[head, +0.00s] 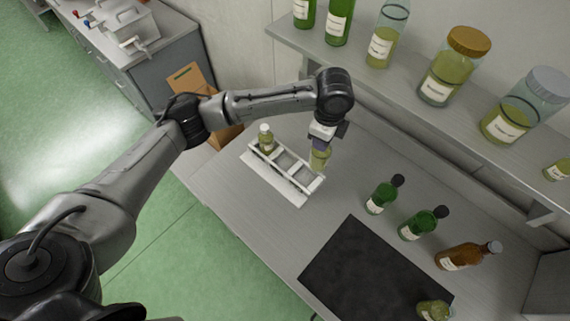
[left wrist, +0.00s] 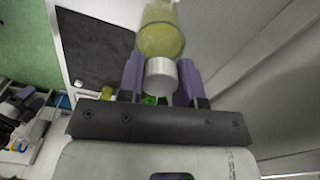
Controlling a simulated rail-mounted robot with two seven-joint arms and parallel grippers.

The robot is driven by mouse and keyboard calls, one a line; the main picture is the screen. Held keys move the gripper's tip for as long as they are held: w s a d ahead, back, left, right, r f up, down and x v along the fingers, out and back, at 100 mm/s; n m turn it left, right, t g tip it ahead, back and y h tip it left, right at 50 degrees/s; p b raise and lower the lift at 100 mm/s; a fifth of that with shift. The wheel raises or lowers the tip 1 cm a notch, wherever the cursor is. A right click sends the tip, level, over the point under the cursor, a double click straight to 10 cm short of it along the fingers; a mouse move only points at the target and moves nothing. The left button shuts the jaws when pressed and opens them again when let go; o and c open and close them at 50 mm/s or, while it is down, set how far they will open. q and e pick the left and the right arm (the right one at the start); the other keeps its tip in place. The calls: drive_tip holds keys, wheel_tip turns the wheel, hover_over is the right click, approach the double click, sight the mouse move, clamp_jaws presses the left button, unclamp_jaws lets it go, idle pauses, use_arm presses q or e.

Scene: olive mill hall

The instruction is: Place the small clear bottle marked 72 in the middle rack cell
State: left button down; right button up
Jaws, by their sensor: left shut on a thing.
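My left gripper (head: 321,144) points down and is shut on a small clear bottle (head: 319,158) with yellow-green contents. In the left wrist view the gripper (left wrist: 160,80) has its purple fingers on either side of the bottle's pale cap (left wrist: 161,77), with the yellow-green body (left wrist: 161,38) beyond. I cannot read its mark. The white rack (head: 292,192) lies on the bench; the held bottle is over or just behind its right part, and I cannot tell its height. Another small bottle (head: 266,140) with a pale cap stands in the rack's left end cell. My right gripper is out of view.
Two green bottles (head: 376,198) (head: 414,228), a brown bottle (head: 457,257) and a small jar (head: 434,311) stand to the right. A dark mat (head: 366,268) lies in front. A wall shelf (head: 400,88) with several bottles and jars overhangs the bench's back. A cardboard box (head: 190,82) stands left.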

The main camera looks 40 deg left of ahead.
use_arm(q)
drive_tip(key=f+m, duration=0.2)
drive_tip(key=a+f+m, duration=0.1)
drive_tip(key=f+m, duration=0.1)
drive_tip(key=a+f+m, duration=0.1)
drive_tip(key=f+m, duration=0.1)
drive_tip(key=shift+a+f, duration=0.15)
drive_tip(key=shift+f, duration=0.15)
drive_tip(key=w+a+f+p, duration=0.1)
drive_tip(key=a+f, duration=1)
drive_tip(key=shift+w+a+f+m+p, duration=0.15)
drive_tip(key=shift+w+a+m+p, duration=0.05)
drive_tip(key=shift+a+m+p, duration=0.2)
drive_tip(key=shift+f, duration=0.1)
drive_tip(key=shift+f, duration=0.1)
drive_tip(key=c, duration=0.8)
unclamp_jaws()
